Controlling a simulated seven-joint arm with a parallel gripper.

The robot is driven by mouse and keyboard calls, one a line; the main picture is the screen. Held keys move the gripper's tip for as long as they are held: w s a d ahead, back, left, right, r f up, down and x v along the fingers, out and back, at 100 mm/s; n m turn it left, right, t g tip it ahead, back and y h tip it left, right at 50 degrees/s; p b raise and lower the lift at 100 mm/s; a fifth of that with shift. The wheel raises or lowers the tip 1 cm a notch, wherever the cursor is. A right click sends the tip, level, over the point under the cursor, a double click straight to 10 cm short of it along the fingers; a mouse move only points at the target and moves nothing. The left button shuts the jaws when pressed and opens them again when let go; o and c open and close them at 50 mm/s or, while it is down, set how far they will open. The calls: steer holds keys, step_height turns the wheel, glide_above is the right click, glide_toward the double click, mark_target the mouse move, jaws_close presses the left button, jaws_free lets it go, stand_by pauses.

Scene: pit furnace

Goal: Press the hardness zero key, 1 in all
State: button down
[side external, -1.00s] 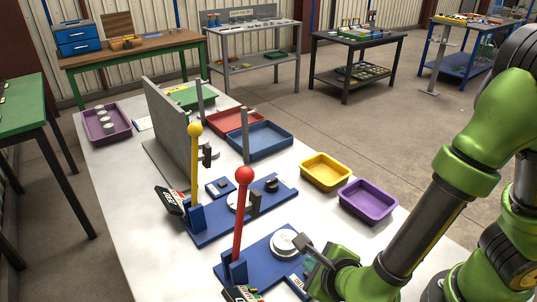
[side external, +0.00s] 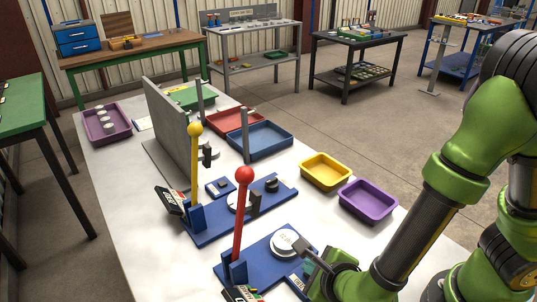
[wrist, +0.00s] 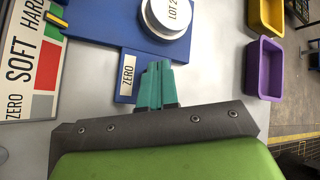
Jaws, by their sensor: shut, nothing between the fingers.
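The zero key, a pale label reading ZERO (wrist: 128,75), sits on the blue base of the nearer tester, which has a red-knobbed lever (side external: 241,215). My gripper's teal fingers (wrist: 155,82) are shut and empty in the wrist view. Their tips are just right of the key in the picture; I cannot tell their height above the base or whether they touch it. A white disc marked LOT 2 (wrist: 173,14) sits on the same base. In the side view, the fingertips and the key are close together and partly hidden by my wrist.
A dial panel reading ZERO, SOFT, HARD (wrist: 34,48) stands at the left in the wrist view. A second tester with a yellow-knobbed lever (side external: 195,165) stands behind. A yellow tray (side external: 326,183) and a purple tray (side external: 369,214) are at the right.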

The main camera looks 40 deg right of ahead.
steer(key=shift+f, duration=0.25)
steer(key=shift+r, duration=0.1)
stand_by(0.4)
steer(key=shift+r, duration=0.7)
steer(key=shift+r, duration=2.5)
